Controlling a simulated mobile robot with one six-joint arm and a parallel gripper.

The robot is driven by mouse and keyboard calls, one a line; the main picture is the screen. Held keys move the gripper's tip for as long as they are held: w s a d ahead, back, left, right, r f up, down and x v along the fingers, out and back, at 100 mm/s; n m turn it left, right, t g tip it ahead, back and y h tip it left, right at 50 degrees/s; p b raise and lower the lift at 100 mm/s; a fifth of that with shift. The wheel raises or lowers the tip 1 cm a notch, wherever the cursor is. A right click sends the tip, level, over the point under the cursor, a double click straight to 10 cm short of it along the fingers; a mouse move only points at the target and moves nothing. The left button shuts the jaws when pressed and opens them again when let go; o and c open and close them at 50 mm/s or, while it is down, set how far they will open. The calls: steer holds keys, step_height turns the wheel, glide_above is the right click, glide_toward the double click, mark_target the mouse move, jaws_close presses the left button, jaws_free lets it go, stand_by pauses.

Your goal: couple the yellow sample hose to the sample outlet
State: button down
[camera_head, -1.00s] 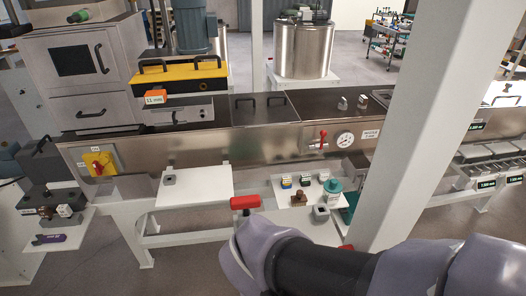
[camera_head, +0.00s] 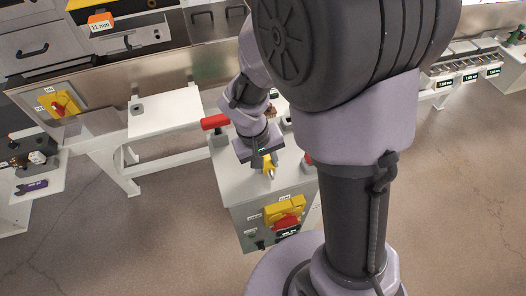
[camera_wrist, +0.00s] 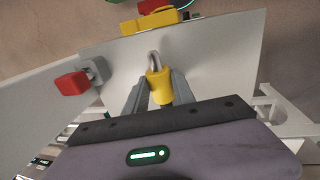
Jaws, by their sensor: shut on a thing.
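My gripper (camera_head: 267,163) is low over a grey cabinet (camera_head: 240,195), pointing down. The yellow piece also shows below the jaws in the head view (camera_head: 270,162). The metal tip is over the cabinet top; I cannot tell whether it touches. No trailing hose is visible. I cannot identify the sample outlet in these frames.
A yellow and red switch (camera_head: 286,214) is on the cabinet front. A white shelf (camera_head: 165,115) is to the left. My arm hides much of the middle.

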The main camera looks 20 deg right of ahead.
steer(key=shift+f, duration=0.25)
steer(key=c, duration=1.1)
jaws_free()
steer(key=shift+r, duration=0.1)
steer(key=shift+o, duration=0.2)
